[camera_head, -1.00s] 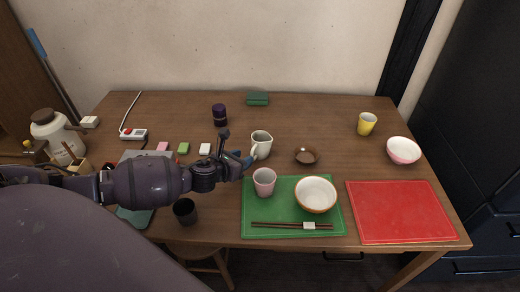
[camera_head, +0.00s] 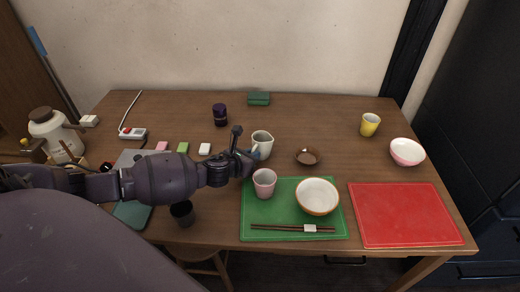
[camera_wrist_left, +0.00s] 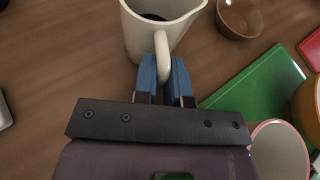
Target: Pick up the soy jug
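The soy jug (camera_head: 262,142) is a cream jug with a pouring lip and a handle, standing upright on the wooden table. In the left wrist view the jug (camera_wrist_left: 148,35) is at the top, with dark content inside. My left gripper (camera_head: 250,158) is at its handle, on the near left side. In the left wrist view the blue fingertips of the gripper (camera_wrist_left: 163,73) lie close on both sides of the handle, with no clear gap between them and it. The jug appears to rest on the table. My right gripper is not in view.
A pink cup (camera_head: 264,184) stands close by on the green mat (camera_head: 283,213), with a white bowl (camera_head: 317,195) and chopsticks. A small brown bowl (camera_head: 307,156) is right of the jug. A dark cup (camera_head: 183,213) stands near the front edge.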

